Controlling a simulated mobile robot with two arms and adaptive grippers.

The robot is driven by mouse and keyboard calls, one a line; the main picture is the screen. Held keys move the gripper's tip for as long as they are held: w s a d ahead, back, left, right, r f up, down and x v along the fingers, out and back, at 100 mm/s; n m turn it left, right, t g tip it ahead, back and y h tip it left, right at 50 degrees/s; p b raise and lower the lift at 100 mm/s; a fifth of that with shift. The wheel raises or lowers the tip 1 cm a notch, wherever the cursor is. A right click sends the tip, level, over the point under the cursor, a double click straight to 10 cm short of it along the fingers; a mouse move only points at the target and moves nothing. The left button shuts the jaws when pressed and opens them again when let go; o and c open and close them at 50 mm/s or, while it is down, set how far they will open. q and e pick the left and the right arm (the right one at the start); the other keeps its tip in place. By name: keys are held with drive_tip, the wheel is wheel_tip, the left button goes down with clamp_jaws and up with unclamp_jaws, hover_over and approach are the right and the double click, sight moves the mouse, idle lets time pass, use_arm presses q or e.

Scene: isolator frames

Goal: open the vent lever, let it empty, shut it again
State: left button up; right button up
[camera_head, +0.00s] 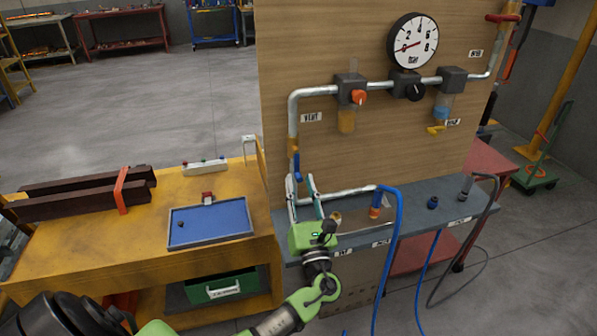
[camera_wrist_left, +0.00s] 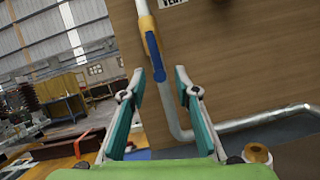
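A blue lever (camera_head: 297,165) on a yellow valve sits on the left vertical pipe, below the VENT label (camera_head: 311,117). In the left wrist view the blue lever (camera_wrist_left: 153,45) lies along the pipe, just beyond my fingertips. My left gripper (camera_head: 301,183) is open and empty, pointing up at the lever from below. In the left wrist view its fingers (camera_wrist_left: 160,76) stand apart, with the pipe seen between them and the lever above; I see no contact. The pressure gauge (camera_head: 412,41) has a red needle pointing to the lower left. My right gripper is not in view.
The wooden panel (camera_head: 375,155) stands close behind the pipe. A horizontal pipe (camera_head: 345,192) and blue hose (camera_head: 391,240) are to the gripper's right, above the grey bench (camera_head: 420,208). A yellow bench (camera_head: 130,255) with a blue tray (camera_head: 170,240) stands left.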

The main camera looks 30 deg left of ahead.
sight(297, 166)
use_arm(q)
drive_tip(key=shift+x, duration=1.4)
clamp_jaws()
drive_tip(key=shift+n, duration=0.3)
